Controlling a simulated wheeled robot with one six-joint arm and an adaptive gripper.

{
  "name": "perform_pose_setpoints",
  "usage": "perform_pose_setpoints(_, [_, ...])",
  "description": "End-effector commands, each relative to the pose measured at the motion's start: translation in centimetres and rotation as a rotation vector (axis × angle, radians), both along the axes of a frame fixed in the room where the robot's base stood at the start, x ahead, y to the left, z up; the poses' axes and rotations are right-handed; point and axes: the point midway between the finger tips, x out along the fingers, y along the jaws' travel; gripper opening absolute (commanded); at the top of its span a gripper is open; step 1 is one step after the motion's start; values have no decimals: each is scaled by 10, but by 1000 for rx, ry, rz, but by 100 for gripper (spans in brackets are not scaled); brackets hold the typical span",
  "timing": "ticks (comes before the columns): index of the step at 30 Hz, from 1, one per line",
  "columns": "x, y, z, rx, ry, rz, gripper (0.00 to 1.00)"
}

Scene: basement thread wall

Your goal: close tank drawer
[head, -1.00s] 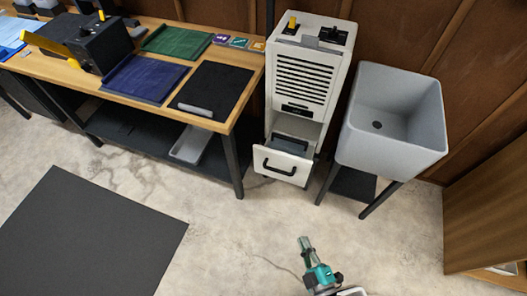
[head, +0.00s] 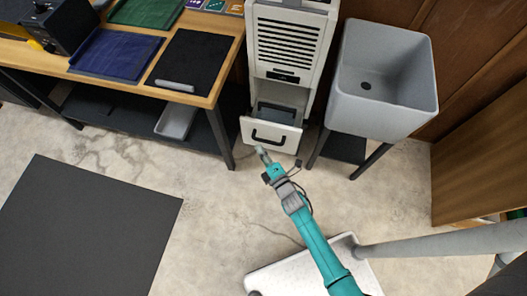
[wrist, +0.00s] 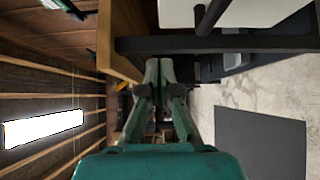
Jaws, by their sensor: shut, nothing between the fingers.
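The tank drawer (head: 284,140) is the white-fronted drawer with a black handle at the bottom of the tall white slatted unit (head: 289,45). It stands pulled out, with a grey tank (head: 277,112) visible inside. My gripper (head: 261,153) is shut and empty, low in front of the drawer front, near its lower edge below the handle. I cannot tell whether it touches. In the wrist view my gripper's fingers (wrist: 164,68) are together, and a white panel that looks like the drawer front (wrist: 255,10) shows at the top edge with its black handle (wrist: 204,17).
A grey sink (head: 382,80) on dark legs stands right of the unit. A wooden workbench (head: 222,75) with mats stands left, its black leg (head: 220,138) close to the drawer. A dark floor mat (head: 85,225) lies at lower left.

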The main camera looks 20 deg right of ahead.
Motion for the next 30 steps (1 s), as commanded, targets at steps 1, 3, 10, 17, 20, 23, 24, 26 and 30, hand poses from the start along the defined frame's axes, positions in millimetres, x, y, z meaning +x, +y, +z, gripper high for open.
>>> perform_pose_setpoints(1, [12, 2, 1, 0, -2, 1, 0])
perform_pose_setpoints(3, [24, 4, 1, 1, -1, 2, 0])
perform_pose_setpoints(10, [65, 10, 1, 1, -1, 1, 0])
perform_pose_setpoints(17, [85, -8, 0, 1, 0, -2, 0])
perform_pose_setpoints(20, [89, -12, 0, 1, 1, -1, 0])
perform_pose_setpoints(23, [92, -14, 0, 1, 1, 0, 0])
perform_pose_setpoints(24, [92, -14, 0, 2, 1, 0, 0])
perform_pose_setpoints(26, [93, -14, 0, 2, 1, 0, 0])
perform_pose_setpoints(30, [92, -14, 0, 2, 1, 0, 0])
